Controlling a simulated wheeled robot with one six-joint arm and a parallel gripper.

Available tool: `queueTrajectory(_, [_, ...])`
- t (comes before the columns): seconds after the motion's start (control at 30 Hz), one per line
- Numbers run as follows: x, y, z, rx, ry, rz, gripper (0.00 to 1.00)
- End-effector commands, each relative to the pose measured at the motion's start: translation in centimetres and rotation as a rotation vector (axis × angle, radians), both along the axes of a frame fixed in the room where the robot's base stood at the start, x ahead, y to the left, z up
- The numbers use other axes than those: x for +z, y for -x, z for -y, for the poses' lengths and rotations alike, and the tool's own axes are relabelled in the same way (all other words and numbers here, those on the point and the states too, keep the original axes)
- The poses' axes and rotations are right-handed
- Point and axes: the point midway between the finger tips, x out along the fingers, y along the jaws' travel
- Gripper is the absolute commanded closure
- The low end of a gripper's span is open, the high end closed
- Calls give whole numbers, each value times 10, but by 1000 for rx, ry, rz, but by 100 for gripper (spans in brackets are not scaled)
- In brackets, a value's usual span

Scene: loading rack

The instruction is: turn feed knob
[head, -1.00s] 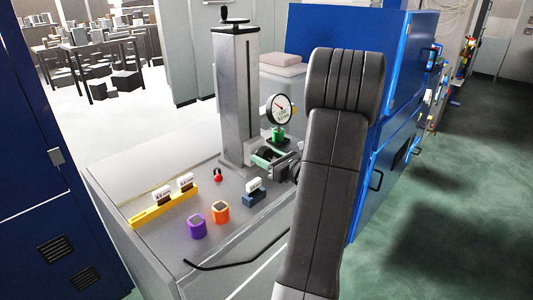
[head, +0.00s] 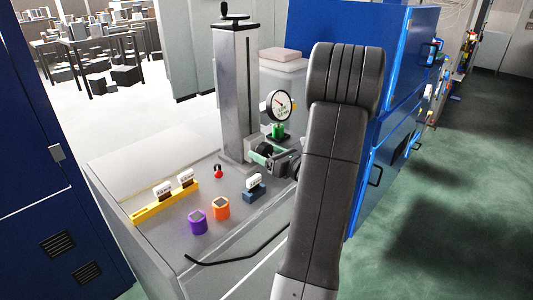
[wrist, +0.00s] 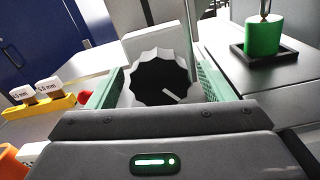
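The feed knob is a black fluted knob (wrist: 160,80) with a white pointer line, on a light grey block at the foot of the column. The pointer slants down to the right in the wrist view. My gripper (wrist: 158,88) has green finger pads, one on each side of the knob. Narrow gaps show between knob and pads, so the gripper looks open around it, not clamped. In the head view my gripper (head: 268,155) is at the column's base, partly hidden by my arm, and the knob (head: 265,148) is small there.
A grey column (head: 236,90) with a top crank stands behind. A dial gauge (head: 279,105) sits above a green cylinder (head: 278,130). A yellow rack (head: 165,203) with labelled blocks, a purple piece (head: 198,222), an orange piece (head: 221,209) and a red weight (head: 218,173) are on the bench.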

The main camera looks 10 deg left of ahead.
Motion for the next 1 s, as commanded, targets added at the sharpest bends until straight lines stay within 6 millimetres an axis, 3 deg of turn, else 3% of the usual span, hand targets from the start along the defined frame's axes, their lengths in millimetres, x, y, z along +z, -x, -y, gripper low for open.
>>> queueTrajectory(0.23, [0, 1, 2, -1, 1, 1, 25])
queueTrajectory(0.37, [-1, 7, 13, -2, -1, 2, 25])
queueTrajectory(0.8, [-2, 57, 88, -4, 1, 2, 25])
queueTrajectory(1.0, [-1, 71, 108, -2, -1, 0, 25])
